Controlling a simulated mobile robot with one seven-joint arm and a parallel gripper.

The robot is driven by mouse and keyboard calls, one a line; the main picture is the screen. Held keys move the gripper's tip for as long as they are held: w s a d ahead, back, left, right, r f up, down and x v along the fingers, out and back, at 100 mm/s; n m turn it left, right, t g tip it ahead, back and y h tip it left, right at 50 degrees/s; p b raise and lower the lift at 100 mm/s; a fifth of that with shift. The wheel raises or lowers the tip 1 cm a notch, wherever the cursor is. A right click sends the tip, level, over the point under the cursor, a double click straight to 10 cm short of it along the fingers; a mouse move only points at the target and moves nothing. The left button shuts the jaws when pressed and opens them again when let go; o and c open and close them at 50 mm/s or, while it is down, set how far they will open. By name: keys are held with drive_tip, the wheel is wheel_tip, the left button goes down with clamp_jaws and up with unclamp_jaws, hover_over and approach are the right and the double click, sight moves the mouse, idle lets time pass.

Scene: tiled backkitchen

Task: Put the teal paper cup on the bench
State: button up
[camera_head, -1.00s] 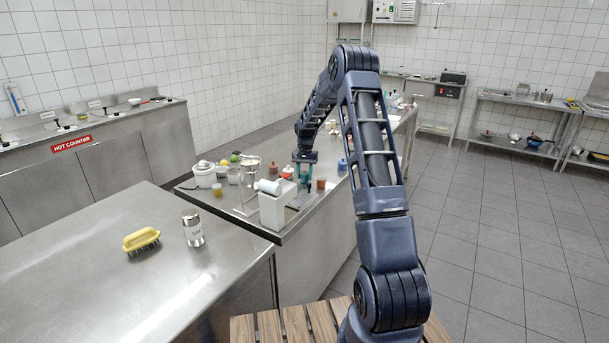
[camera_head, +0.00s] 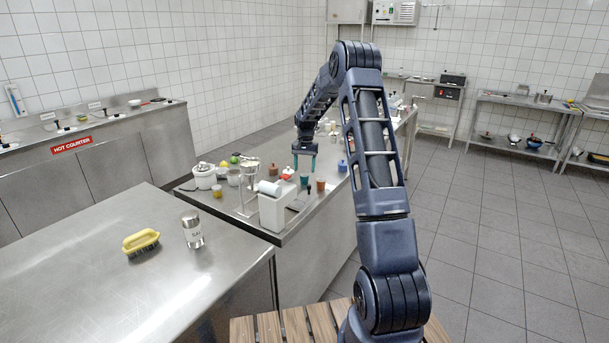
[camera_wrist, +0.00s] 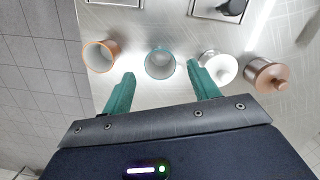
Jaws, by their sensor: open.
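The teal paper cup (camera_head: 304,181) stands upright on the steel counter (camera_head: 262,236), beside a brown-orange cup (camera_head: 320,186). My gripper (camera_head: 304,168) is open and empty, its teal fingers pointing down just above the teal cup. In the wrist view the teal cup (camera_wrist: 160,64) shows its open rim between and beyond the two fingertips of my gripper (camera_wrist: 160,76); no finger visibly touches it. The orange cup (camera_wrist: 99,57) is to its left. A slatted wooden bench (camera_head: 296,326) shows at the bottom, partly hidden by my arm.
A white lidded container (camera_wrist: 220,68) and a copper lidded pot (camera_wrist: 265,74) stand right of the teal cup in the wrist view. A white box (camera_head: 277,210) stands near the counter's front end.

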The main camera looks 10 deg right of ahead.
wheel_tip(320, 180, up, 7)
drive_tip(key=s+r+n+t, duration=0.1)
drive_tip(key=s+r, duration=0.9)
drive_tip(key=r, duration=0.2)
drive_tip(key=s+r+n+t, duration=0.1)
drive_tip(key=s+r, duration=0.3)
drive_tip(key=s, duration=0.3)
drive_tip(key=s+r+n+t, duration=0.1)
drive_tip(key=s+r, duration=0.2)
drive_tip(key=s, duration=0.5)
drive_tip(key=s+d+f+n+t, duration=0.1)
drive_tip(key=s, duration=1.2)
drive_tip(key=s+f+n+t, duration=0.1)
drive_tip(key=s, duration=1.3)
drive_tip(key=shift+d+f+t+h, duration=0.3)
drive_tip(key=shift+d+t, duration=0.05)
drive_tip(key=shift+t, duration=0.05)
